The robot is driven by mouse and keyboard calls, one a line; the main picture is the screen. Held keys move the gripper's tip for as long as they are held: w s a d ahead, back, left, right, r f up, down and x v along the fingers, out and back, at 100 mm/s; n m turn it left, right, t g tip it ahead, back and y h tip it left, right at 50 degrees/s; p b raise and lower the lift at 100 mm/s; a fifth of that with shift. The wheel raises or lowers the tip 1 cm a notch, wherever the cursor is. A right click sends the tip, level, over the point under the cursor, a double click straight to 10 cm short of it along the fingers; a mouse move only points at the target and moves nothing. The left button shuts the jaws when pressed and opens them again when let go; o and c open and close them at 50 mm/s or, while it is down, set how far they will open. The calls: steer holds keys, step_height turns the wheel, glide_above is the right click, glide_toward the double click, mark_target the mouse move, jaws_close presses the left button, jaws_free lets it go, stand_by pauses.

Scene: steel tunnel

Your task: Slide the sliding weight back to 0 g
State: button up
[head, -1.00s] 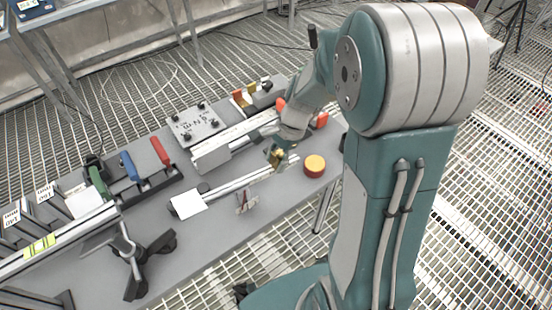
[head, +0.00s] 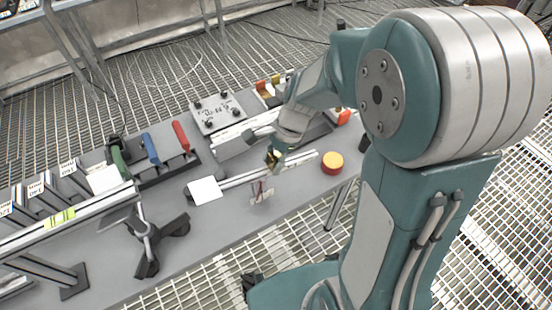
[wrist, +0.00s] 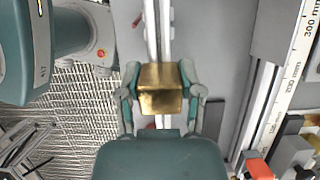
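The sliding weight is a brass block (wrist: 160,90), seen in the middle of the wrist view and small in the head view (head: 273,157). It sits at the pale beam rail (head: 240,179), which runs upward from the block in the wrist view (wrist: 158,30). My gripper (wrist: 160,78) has a finger on each side of the block, and both appear to touch it. In the head view, my gripper (head: 276,153) is right of the rail's middle. A white square plate (head: 205,190) is at the rail's left end. The beam's gram marks cannot be read.
A red cylinder with a yellow top (head: 332,163) stands near the rail's right end. A long ruler rail (wrist: 290,75) runs beside the beam. Red, blue and green handles (head: 151,148) stand at left, behind a black tripod stand (head: 148,245). A small red-marked piece (head: 262,193) is in front of the beam.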

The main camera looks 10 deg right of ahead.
steer(key=o, duration=0.4)
steer(key=shift+a, duration=0.3)
steer(key=shift+w+d+r, duration=0.15)
steer(key=shift+d+r, duration=0.2)
steer(key=shift+r, duration=0.1)
steer(key=v, duration=1.1)
steer(key=shift+a, duration=0.25)
steer(key=s+d+r+n+t+h, duration=0.1)
steer(key=s+r+n+t, duration=0.1)
steer(key=s+n, duration=0.2)
steer(key=s+d+r+n+t+h, duration=0.1)
steer(key=s+n+t+h, duration=0.1)
steer(key=s+n, duration=0.3)
steer(key=s+d+r+n+t+h, duration=0.1)
steer(key=s+r+n+t, duration=0.1)
steer(key=s+n+t, duration=0.1)
steer(key=shift+s+r+n, duration=0.3)
steer(key=shift+s+n, duration=0.45)
steer(key=shift+n, duration=0.45)
